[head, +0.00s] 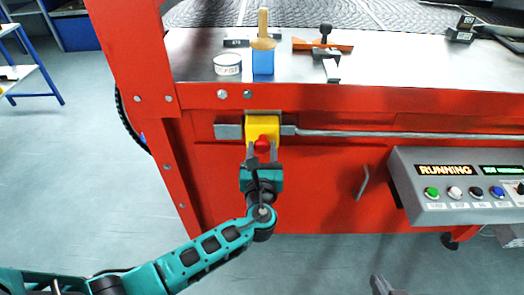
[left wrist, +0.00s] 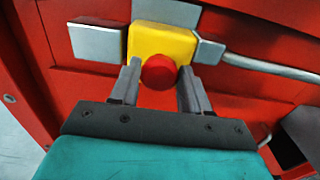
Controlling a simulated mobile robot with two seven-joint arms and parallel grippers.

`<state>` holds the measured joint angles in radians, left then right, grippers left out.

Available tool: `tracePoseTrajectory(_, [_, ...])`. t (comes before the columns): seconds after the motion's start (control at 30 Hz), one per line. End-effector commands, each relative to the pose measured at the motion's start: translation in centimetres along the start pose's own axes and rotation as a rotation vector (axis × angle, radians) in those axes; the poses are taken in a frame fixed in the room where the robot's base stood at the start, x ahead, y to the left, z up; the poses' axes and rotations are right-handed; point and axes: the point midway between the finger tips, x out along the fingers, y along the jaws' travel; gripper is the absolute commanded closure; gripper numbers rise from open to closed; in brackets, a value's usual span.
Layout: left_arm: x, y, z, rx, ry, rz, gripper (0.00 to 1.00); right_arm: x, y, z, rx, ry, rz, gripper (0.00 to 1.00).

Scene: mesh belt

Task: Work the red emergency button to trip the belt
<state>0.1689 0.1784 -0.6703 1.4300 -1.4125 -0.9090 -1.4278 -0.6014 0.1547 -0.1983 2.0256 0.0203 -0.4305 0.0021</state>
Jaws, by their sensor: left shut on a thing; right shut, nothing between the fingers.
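The red emergency button (head: 262,143) sits on a yellow box (head: 262,126) on the red front of the machine. My left gripper (head: 262,156) is right at the button. In the left wrist view the red button (left wrist: 158,72) lies between the two grey fingers (left wrist: 158,84), which are shut on it, with the yellow box (left wrist: 160,42) just behind. My right gripper (head: 384,286) shows only as grey fingertips at the bottom edge, away from the machine, shut and empty.
A control panel (head: 460,208) at the right reads RUNNING and carries coloured buttons. A grey conduit (head: 400,134) runs right from the yellow box.

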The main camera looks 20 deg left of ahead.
Motion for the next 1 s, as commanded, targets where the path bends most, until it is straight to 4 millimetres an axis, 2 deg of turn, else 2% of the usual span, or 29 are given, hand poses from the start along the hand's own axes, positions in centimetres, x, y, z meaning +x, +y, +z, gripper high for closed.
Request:
tracePoseTrajectory(0.2, [0.2,0.1,0.0,0.001,-0.001,0.002,1.0,0.0,0.0,0.0,0.0,0.0,0.001,1.0])
tracePoseTrajectory(0.37, [1.5,0.1,0.0,0.001,-0.003,0.001,1.0,0.1,0.0,0.1,0.001,0.0,0.001,1.0])
tracePoseTrajectory(0.57, [1.6,0.1,0.1,0.0,-0.003,0.001,1.0,0.1,-0.1,0.1,0.006,-0.001,0.001,1.0])
tracePoseTrajectory(0.6, [1.6,0.1,0.1,0.0,-0.004,0.001,0.53,0.1,-0.1,0.1,0.008,0.0,0.001,1.0])
tracePoseTrajectory(0.83, [1.5,0.0,0.1,0.0,-0.002,0.001,0.31,0.0,-0.2,0.0,0.013,0.0,0.001,1.0])
tracePoseTrajectory(1.0, [1.5,0.0,0.0,0.0,-0.002,0.0,0.29,0.0,-0.2,0.0,0.013,0.001,0.0,1.0])
